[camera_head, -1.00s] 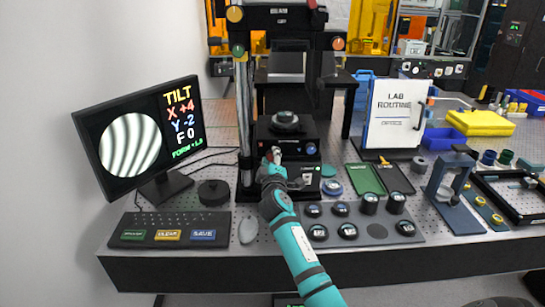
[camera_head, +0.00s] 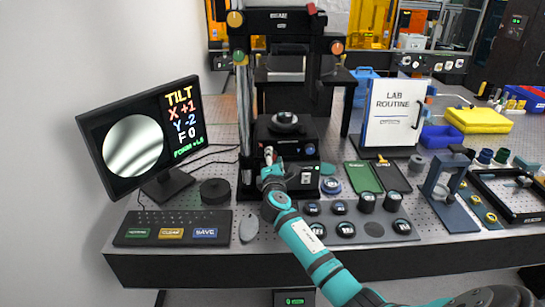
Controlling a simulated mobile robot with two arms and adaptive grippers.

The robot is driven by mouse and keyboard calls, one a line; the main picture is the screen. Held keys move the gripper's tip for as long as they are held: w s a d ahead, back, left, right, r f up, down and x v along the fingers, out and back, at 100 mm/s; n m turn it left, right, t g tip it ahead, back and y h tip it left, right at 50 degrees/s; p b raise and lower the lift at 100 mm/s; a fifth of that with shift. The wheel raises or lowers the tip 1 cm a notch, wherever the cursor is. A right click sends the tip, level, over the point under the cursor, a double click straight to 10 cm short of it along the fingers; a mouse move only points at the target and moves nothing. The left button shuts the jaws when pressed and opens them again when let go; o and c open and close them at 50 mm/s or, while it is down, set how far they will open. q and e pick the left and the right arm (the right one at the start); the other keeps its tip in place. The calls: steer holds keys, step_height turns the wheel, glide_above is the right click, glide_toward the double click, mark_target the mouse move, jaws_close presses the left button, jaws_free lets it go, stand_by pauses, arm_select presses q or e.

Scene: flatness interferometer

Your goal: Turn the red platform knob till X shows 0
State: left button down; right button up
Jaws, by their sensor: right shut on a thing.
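The monitor (camera_head: 142,135) at the left shows TILT, X +1, Y -2, F 0, beside a round fringe picture with a few broad bands. The black interferometer platform (camera_head: 285,137) stands at the middle with a dark round piece (camera_head: 284,121) on top. My right gripper (camera_head: 269,158) is at the left part of the platform's front face, shut on the red platform knob, which it mostly hides. A blue knob (camera_head: 310,149) on the same face, to the right, is free. My left gripper is not in view.
A keyboard (camera_head: 185,218) and mouse (camera_head: 249,228) lie in front of the monitor. A tray with several round pieces (camera_head: 346,230) lies right of my right arm. A lab routine board (camera_head: 393,112) and a blue-grey stand (camera_head: 440,187) are farther right.

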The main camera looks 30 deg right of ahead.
steer(key=shift+n, duration=0.3)
steer(key=o, duration=1.1)
steer(key=shift+o, duration=0.2)
steer(key=v, duration=1.2)
steer(key=shift+w+f, duration=0.1)
stand_by(0.7)
